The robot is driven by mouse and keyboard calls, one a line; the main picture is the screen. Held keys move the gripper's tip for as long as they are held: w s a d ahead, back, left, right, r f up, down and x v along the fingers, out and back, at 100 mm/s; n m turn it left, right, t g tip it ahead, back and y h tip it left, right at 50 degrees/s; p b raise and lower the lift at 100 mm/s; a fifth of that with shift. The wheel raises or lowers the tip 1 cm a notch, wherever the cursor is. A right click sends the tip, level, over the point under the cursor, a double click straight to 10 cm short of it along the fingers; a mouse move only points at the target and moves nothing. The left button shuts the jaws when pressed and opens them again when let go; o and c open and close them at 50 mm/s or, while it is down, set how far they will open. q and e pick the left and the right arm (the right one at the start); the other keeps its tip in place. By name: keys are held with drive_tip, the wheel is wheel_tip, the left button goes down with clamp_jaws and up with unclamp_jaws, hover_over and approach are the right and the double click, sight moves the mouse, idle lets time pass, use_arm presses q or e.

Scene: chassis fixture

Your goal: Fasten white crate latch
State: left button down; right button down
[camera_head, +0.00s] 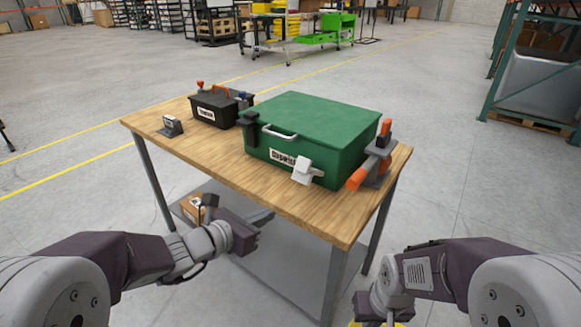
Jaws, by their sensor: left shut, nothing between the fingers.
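A green crate (312,123) with a closed lid stands on the wooden table. Its white latch (302,170) is on the front face near the right end and looks slightly tilted; I cannot tell whether it is hooked. A black latch (250,128) sits at the front left corner, with a pale handle (280,132) between them. My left gripper (264,217) is shut and empty, in front of and below the table's front edge, apart from the crate. My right gripper (378,308) is low at the bottom, right of the table; its fingers are not clearly visible.
An orange and grey clamp (372,160) stands at the crate's right end. A black toolbox (214,108) and a small grey device (170,126) are on the table's left part. A cardboard box (191,207) lies on the lower shelf (285,275). The table front strip is clear.

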sight(310, 171)
use_arm(q)
drive_tip(key=shift+w+r, duration=0.1)
drive_tip(key=shift+r, duration=0.25)
use_arm(e)
drive_tip(key=shift+w+r, duration=0.1)
drive_tip(key=shift+r, duration=0.3)
use_arm(q)
drive_tip(key=w+d, duration=0.2)
drive_tip(key=w, duration=0.1)
drive_tip(key=w+d, duration=0.2)
drive_tip(key=w, duration=0.1)
drive_tip(key=w+d+f, duration=0.1)
drive_tip(key=w+d, duration=0.1)
drive_tip(key=w, duration=0.1)
drive_tip(key=shift+d, duration=0.25)
drive_tip(key=shift+w+d+r, duration=0.15)
drive_tip(key=shift+r, duration=0.2)
use_arm(e)
drive_tip(key=shift+r, duration=0.1)
